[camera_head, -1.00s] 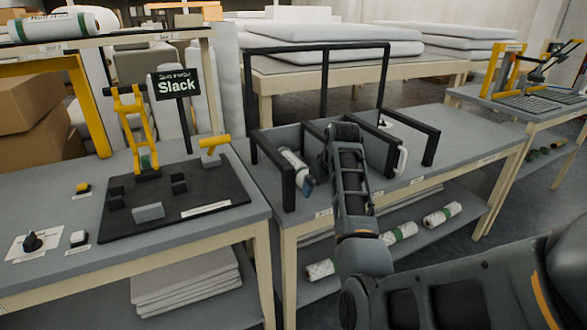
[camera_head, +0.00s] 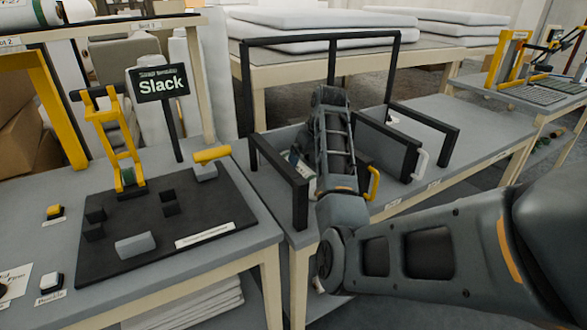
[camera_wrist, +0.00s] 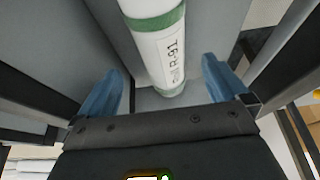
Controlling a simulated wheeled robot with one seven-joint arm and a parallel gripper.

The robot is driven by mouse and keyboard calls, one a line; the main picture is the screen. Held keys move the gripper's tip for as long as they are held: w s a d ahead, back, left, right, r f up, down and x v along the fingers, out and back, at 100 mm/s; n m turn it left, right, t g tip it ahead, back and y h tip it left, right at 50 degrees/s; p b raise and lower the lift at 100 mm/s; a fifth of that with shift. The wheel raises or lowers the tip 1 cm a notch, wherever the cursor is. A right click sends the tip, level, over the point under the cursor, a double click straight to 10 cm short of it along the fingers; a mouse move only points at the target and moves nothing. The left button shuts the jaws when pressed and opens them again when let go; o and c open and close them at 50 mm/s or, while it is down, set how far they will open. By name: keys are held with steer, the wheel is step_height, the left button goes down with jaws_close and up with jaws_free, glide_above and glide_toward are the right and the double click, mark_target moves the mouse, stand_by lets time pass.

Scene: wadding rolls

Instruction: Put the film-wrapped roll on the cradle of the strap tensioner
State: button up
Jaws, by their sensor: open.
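In the wrist view a white roll (camera_wrist: 160,45) with green bands and printed lettering lies in a grey-walled compartment. My gripper (camera_wrist: 162,70) is open, with one blue finger on each side of the roll and visible gaps between. In the head view my arm hides most of the gripper and the roll. The strap tensioner (camera_head: 122,150) stands on the left table, with a yellow lever frame and a green band low on it. Its dark base plate (camera_head: 150,245) carries several small black blocks (camera_head: 168,202), perhaps the cradle, with nothing resting on them.
A "Slack" sign (camera_head: 161,84) stands behind the base plate. A black frame (camera_head: 245,90) rises around the compartments, with dark dividers (camera_head: 390,145) to the right of my arm. A yellow handle (camera_head: 374,183) and a white handle (camera_head: 420,164) are on the bin fronts.

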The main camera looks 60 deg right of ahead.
mark_target(302, 167)
steer(key=shift+w+d+f, duration=0.15)
steer(key=shift+w+f, duration=0.1)
steer(key=shift+f, duration=0.1)
steer(key=shift+w+x, duration=0.2)
steer(key=shift+x, duration=3.3)
steer(key=shift+r, duration=0.1)
steer(key=shift+c, duration=0.5)
steer(key=c, duration=1.1)
steer(key=shift+r, duration=0.45)
steer(key=shift+c, duration=0.9)
step_height(302, 167, up, 17)
